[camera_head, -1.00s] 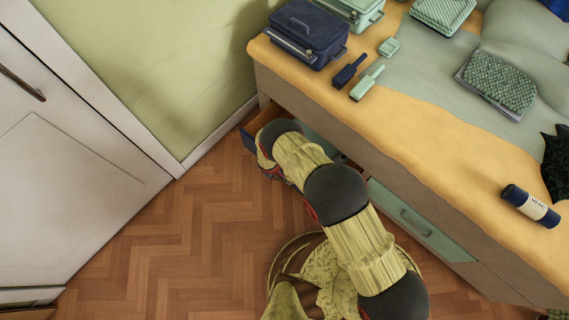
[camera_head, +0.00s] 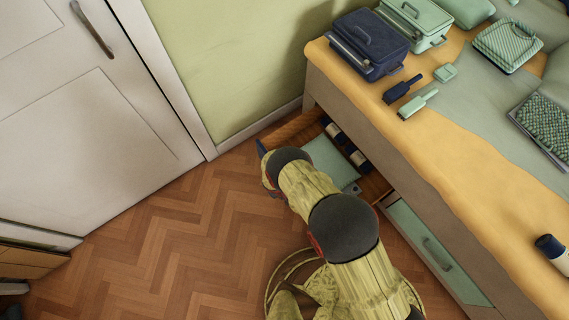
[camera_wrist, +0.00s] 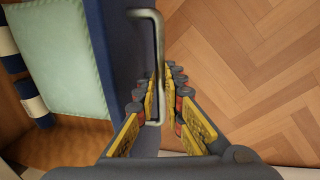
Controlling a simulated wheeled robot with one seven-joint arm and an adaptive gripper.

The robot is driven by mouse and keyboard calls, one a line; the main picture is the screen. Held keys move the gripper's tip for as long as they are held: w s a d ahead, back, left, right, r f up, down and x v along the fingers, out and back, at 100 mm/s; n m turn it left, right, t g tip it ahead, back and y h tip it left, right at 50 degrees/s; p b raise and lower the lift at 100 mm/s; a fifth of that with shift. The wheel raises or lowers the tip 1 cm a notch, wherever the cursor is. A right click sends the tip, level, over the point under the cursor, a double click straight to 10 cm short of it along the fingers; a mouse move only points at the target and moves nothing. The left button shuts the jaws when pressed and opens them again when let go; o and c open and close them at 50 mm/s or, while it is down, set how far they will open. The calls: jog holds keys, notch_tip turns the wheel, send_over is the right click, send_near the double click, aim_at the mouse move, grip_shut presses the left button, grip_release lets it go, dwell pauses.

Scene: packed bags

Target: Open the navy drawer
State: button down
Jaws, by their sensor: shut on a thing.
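The navy drawer is pulled out of the bed base at its far left end; its front (camera_wrist: 122,50) fills the middle of the wrist view, and a small part of it (camera_head: 262,148) shows beside my arm in the head view. Its metal handle (camera_wrist: 159,40) runs along the front. My gripper (camera_wrist: 165,85) is shut on the handle, with a finger on each side of it. In the head view my arm hides the gripper. Inside the drawer lie a pale green folded item (camera_wrist: 58,55) and navy-and-white rolls (camera_wrist: 34,103).
A mint drawer (camera_head: 436,248) sits shut in the bed base to the right. A white door (camera_head: 90,120) stands at left. The herringbone floor (camera_head: 190,240) in front is clear. Navy and mint cases (camera_head: 368,45) stand on the bed.

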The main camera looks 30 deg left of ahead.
jog(key=c, duration=1.9)
grip_release()
jog(key=r, duration=0.4)
jog(key=s+r, duration=0.1)
jog(key=r, duration=0.2)
jog(key=s+r, duration=0.1)
jog(key=r, duration=0.3)
jog(key=shift+a+r, duration=0.35)
jog(key=shift+a, duration=0.05)
